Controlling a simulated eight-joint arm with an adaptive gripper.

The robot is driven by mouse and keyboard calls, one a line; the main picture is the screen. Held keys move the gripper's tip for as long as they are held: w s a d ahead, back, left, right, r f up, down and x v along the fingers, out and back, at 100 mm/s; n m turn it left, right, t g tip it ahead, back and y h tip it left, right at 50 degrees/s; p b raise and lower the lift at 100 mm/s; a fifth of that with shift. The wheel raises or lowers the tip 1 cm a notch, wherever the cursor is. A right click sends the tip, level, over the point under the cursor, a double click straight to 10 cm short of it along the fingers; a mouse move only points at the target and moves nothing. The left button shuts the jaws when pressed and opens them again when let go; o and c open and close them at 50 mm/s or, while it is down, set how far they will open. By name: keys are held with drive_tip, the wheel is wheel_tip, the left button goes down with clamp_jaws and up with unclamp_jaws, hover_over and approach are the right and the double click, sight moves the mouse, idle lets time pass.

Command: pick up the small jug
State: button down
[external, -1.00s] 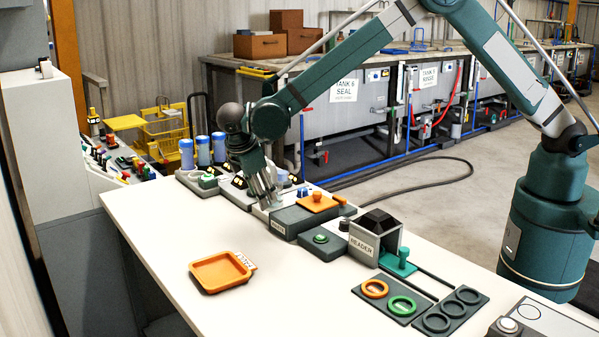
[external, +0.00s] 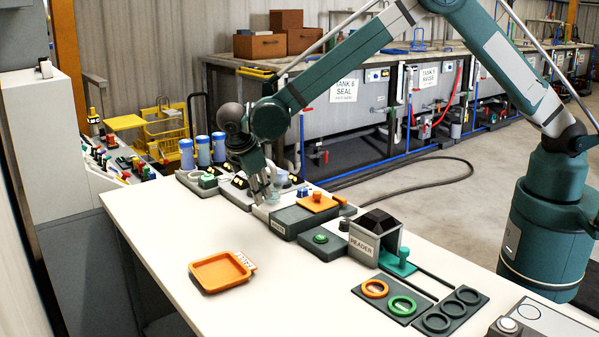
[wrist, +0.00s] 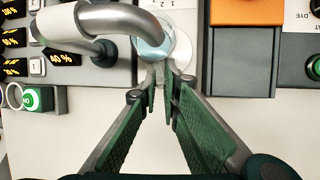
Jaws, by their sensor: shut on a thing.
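The small jug (wrist: 153,48) is a pale blue, see-through vessel at the top middle of the wrist view. A grey curved spout partly covers it. My gripper (wrist: 165,88) is shut on the jug at its near side, with the green fingers converging there. In the external view my gripper (external: 266,198) points down at the row of devices along the back of the table. The jug is small and hard to make out there beside the fingertips.
A dark grey box with an orange lid (external: 317,203) stands right of my gripper. The reader (external: 364,242) is further right. An orange tray (external: 215,273) lies on the white table (external: 300,290), whose front middle is clear. Blue cylinders (external: 203,151) stand to the left.

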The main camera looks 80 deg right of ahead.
drive_tip(key=shift+r, duration=0.15)
drive_tip(key=shift+r, duration=0.15)
drive_tip(key=w+a, duration=0.3)
drive_tip(key=a, duration=0.5)
drive_tip(key=w+a, duration=0.3)
drive_tip(key=a, duration=0.6)
drive_tip(key=shift+b, duration=0.35)
